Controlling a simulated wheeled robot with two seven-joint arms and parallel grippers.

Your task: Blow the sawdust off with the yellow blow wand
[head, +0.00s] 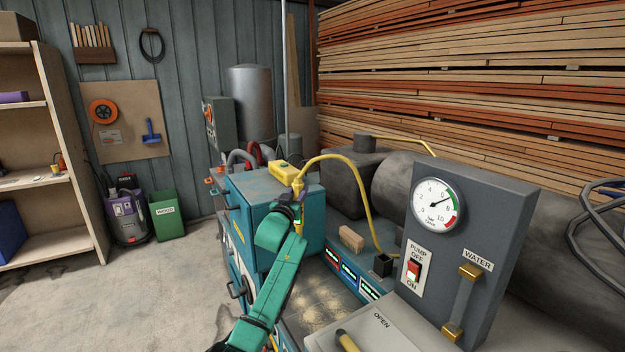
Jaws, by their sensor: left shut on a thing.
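My left arm reaches up from the bottom, and its gripper (297,212) is shut on the yellow blow wand (299,228). The wand stands roughly upright, its lower end near the teal cabinet's right side. Pale sawdust (318,303) lies scattered over the bench surface to the right of my forearm, below the wand. My forearm hides part of that surface. My right gripper is not in view.
A teal cabinet (265,187) with a yellow box (284,172) on top stands behind the gripper. A wooden block (351,238) and a small black holder (383,264) sit beyond the sawdust. A grey gauge panel (470,220) rises at right. Open floor (150,285) lies left.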

